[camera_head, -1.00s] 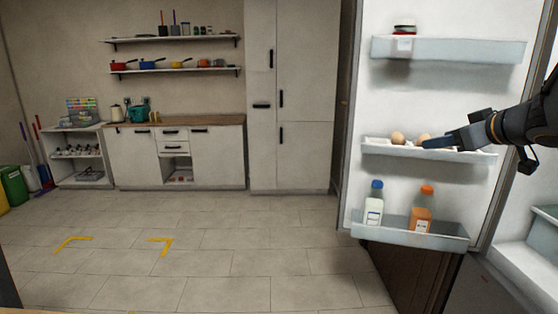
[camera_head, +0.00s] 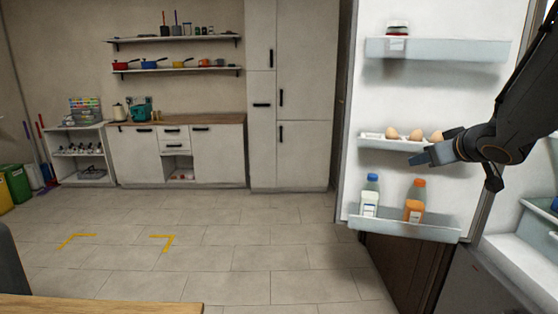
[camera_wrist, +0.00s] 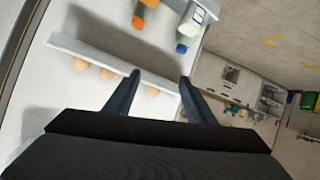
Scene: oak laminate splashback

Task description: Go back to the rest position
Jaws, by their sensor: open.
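My gripper (camera_head: 432,154) is in front of the open fridge door (camera_head: 440,95) at the right of the head view, just below and before the middle door shelf (camera_head: 378,142). Several eggs (camera_head: 416,135) sit on that middle shelf, partly hidden behind my gripper. The eggs (camera_wrist: 107,74) also show in the wrist view, which is tilted far over.
A white-labelled bottle (camera_head: 370,196) and an orange bottle (camera_head: 414,201) stand on the lower door shelf (camera_head: 405,229). A jar (camera_head: 397,30) is on the top shelf. A wooden tabletop (camera_head: 100,305) edges the lower left.

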